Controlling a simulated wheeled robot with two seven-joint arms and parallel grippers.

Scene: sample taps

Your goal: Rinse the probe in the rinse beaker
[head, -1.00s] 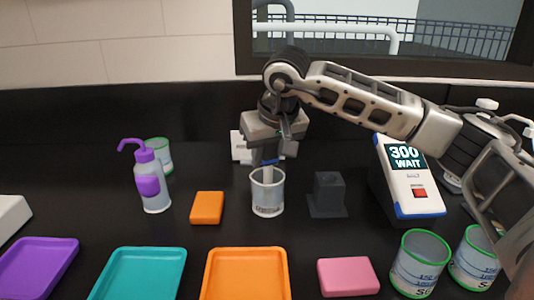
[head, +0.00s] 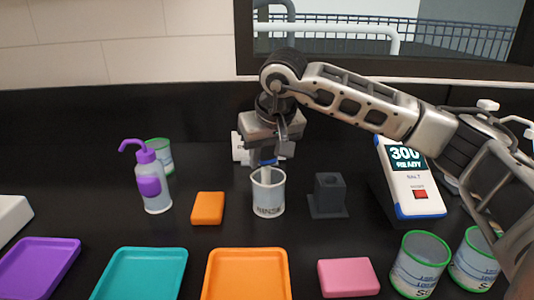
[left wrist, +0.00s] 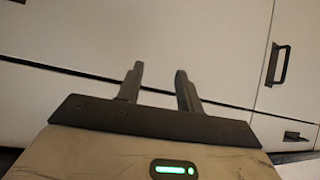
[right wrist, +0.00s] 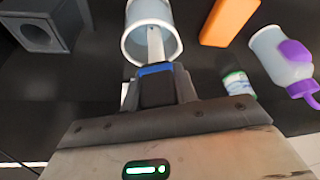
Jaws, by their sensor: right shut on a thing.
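The rinse beaker (head: 268,198) is a clear cup labelled RINSE, upright on the black bench in the middle of the head view. My right gripper (head: 266,157) is above it, shut on the probe (right wrist: 155,45). The probe has a blue collar and a pale shaft that points down into the beaker mouth. The beaker (right wrist: 133,45) also shows in the right wrist view. Whether the shaft touches the beaker's wall or bottom is hidden. My left gripper (left wrist: 159,72) is open and empty, facing pale cabinet fronts, away from the bench top.
A dark holder block (head: 329,195) stands right of the beaker, an orange block (head: 208,208) left. The meter (head: 411,180) reads 300 READY. A purple-capped wash bottle (head: 153,187), green-rimmed beakers (head: 418,263), a pink block (head: 348,277) and coloured trays (head: 247,252) surround.

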